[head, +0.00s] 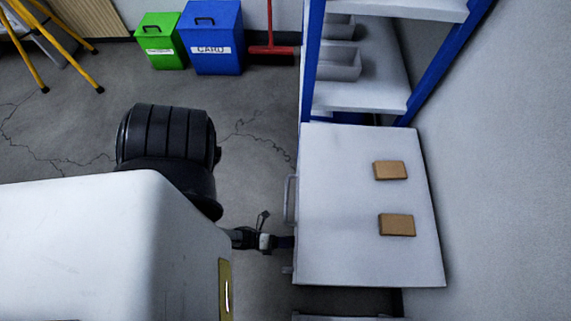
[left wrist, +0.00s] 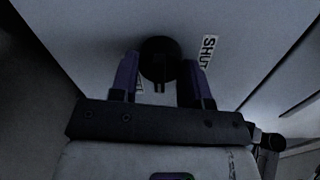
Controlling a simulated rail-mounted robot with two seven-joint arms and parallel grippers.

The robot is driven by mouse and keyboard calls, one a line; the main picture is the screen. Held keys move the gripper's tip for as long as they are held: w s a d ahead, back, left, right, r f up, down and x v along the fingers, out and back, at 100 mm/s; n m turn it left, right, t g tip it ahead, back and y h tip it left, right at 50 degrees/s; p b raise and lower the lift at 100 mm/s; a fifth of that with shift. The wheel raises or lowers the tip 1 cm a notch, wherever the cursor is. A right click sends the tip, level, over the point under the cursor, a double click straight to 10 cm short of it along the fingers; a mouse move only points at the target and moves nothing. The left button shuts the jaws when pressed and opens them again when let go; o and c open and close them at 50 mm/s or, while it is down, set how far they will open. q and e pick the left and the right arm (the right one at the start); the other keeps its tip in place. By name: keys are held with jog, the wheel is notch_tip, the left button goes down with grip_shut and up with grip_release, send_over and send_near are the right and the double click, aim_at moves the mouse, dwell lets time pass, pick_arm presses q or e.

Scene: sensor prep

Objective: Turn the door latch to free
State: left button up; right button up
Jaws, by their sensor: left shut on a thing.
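The door latch (left wrist: 158,58) is a dark round knob on a pale door face (left wrist: 85,30) in the left wrist view. My left gripper (head: 285,243) is at the left side of the white cabinet (head: 335,255) in the head view. In the left wrist view its two fingers stand on either side of the latch and are shut on it. A white label reading SHUT (left wrist: 209,50) is right of the latch. Another label is mostly hidden behind the left finger. The latch itself is hidden in the head view. My right gripper is not in view.
Two brown boxes (head: 390,170) (head: 396,225) lie on the cabinet top. A vertical-looking handle (head: 290,199) sticks out from its left side. A blue shelf rack (head: 311,60) stands behind. Green (head: 161,42) and blue (head: 212,38) bins are at the back.

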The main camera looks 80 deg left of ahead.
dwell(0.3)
pick_arm(q)
jog(key=o, duration=0.9)
jog(key=shift+s, duration=0.1)
jog(key=s, duration=0.4)
jog(key=s+a, duration=0.1)
jog(key=s, duration=0.4)
jog(key=s+a, duration=0.1)
jog(key=s, duration=0.3)
jog(key=shift+s+a+r+p, duration=0.15)
jog(key=shift+s+r+p, duration=0.1)
jog(key=shift+r+p, duration=0.1)
